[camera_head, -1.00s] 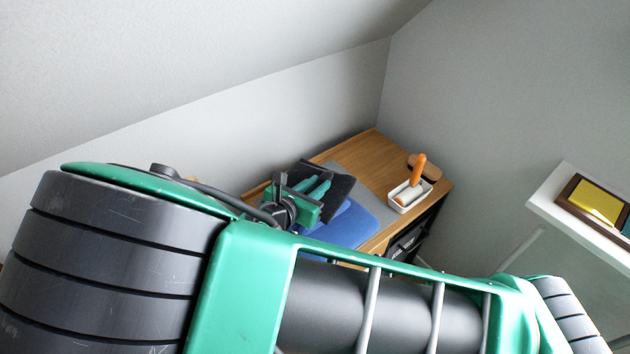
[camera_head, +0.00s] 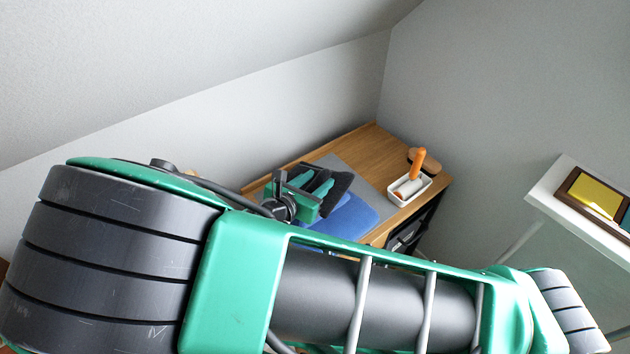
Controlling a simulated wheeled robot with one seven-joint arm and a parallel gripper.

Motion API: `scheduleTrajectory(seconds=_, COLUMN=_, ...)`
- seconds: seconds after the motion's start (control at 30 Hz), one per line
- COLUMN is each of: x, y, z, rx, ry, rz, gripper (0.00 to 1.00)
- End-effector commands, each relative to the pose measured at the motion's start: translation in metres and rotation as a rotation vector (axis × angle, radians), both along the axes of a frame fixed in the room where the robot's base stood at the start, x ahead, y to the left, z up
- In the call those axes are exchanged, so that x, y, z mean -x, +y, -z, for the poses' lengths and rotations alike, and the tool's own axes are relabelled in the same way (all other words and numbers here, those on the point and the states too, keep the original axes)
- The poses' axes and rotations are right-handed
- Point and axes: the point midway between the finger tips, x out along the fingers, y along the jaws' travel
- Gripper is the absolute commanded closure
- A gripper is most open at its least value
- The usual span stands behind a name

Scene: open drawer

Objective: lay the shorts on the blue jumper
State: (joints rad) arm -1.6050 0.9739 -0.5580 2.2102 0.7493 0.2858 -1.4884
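The dark shorts (camera_head: 340,188) are a black-grey bundle at my gripper (camera_head: 320,184), which has green fingers and stands over the wooden desk. The fingers look shut on the shorts, though the dark cloth partly hides the tips. The blue jumper (camera_head: 352,218) lies folded on the desk, just below and right of the shorts in the picture. Its left part is hidden behind my gripper and arm. I cannot tell whether the shorts touch the jumper.
A grey mat (camera_head: 368,184) lies on the wooden desk (camera_head: 372,150). A white tray (camera_head: 424,190) with an orange-handled tool (camera_head: 418,160) and a brown brush (camera_head: 430,158) stand at the right. An open drawer (camera_head: 404,240) shows below. A white shelf (camera_head: 545,190) is far right.

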Motion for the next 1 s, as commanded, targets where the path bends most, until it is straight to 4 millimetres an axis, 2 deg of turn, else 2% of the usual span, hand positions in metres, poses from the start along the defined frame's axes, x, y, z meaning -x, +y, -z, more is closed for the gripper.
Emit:
scheduleTrajectory(seconds=0.17, x=0.000, y=0.000, z=-0.002, rx=0.000, ry=0.000, rz=0.000, gripper=0.61)
scheduleTrajectory(seconds=0.33, x=0.003, y=0.003, z=-0.015, rx=-0.002, ry=0.000, rz=-0.001, gripper=0.61)
scheduleTrajectory(seconds=0.8, x=0.074, y=0.050, z=-0.047, rx=-0.003, ry=0.001, rz=-0.002, gripper=0.61)
scheduleTrajectory(seconds=1.0, x=0.090, y=0.060, z=-0.054, rx=-0.001, ry=0.001, rz=-0.001, gripper=0.61)
